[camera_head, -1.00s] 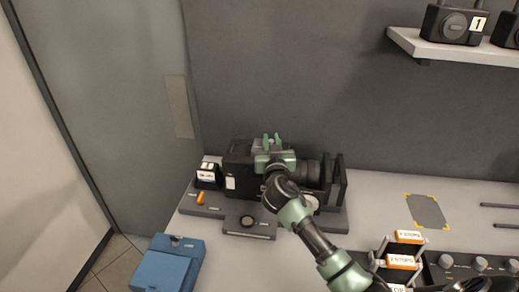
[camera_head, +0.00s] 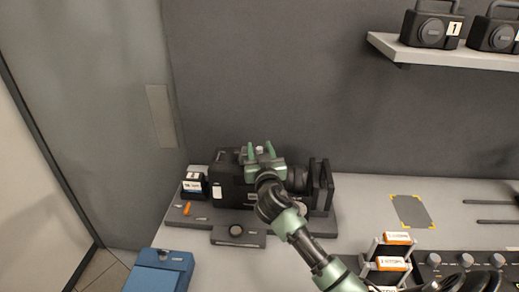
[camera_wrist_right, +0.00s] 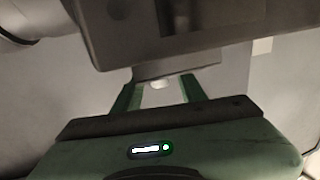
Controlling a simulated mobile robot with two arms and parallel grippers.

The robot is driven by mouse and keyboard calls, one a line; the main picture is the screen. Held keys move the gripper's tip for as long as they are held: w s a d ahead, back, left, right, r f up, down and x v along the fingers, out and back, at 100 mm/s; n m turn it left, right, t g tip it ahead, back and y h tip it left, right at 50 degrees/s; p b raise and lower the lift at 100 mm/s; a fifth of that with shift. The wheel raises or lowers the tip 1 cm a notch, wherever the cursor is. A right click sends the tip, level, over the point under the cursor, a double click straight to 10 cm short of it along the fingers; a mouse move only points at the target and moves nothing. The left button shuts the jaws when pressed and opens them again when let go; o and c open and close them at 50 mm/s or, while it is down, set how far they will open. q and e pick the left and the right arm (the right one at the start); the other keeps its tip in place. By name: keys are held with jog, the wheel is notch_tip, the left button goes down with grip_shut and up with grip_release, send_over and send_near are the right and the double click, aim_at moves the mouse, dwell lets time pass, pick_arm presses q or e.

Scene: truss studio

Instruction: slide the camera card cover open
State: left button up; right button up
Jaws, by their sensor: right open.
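The black camera (camera_head: 230,188) stands on a dark base at the back left of the counter, its lens side to the right. A small white label (camera_head: 217,192) is on its near side. I cannot make out the card cover in either view. My right gripper (camera_head: 257,151) is over the camera's top, its green fingers open and pointing to the back; it hides part of the body. In the right wrist view the open fingers (camera_wrist_right: 160,92) have a dark body (camera_wrist_right: 180,45) just beyond them; contact cannot be told. My left gripper is not in view.
A small black box with a white label (camera_head: 194,186) and an orange piece (camera_head: 186,208) are left of the camera. A blue case (camera_head: 158,270) is at front left. A rack with orange-and-white labelled items (camera_head: 394,262) is at right. A shelf (camera_head: 420,52) hangs at upper right.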

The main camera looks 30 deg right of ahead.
jog(key=b+v, duration=0.2)
jog(key=v, duration=0.5)
jog(key=shift+s, duration=0.15)
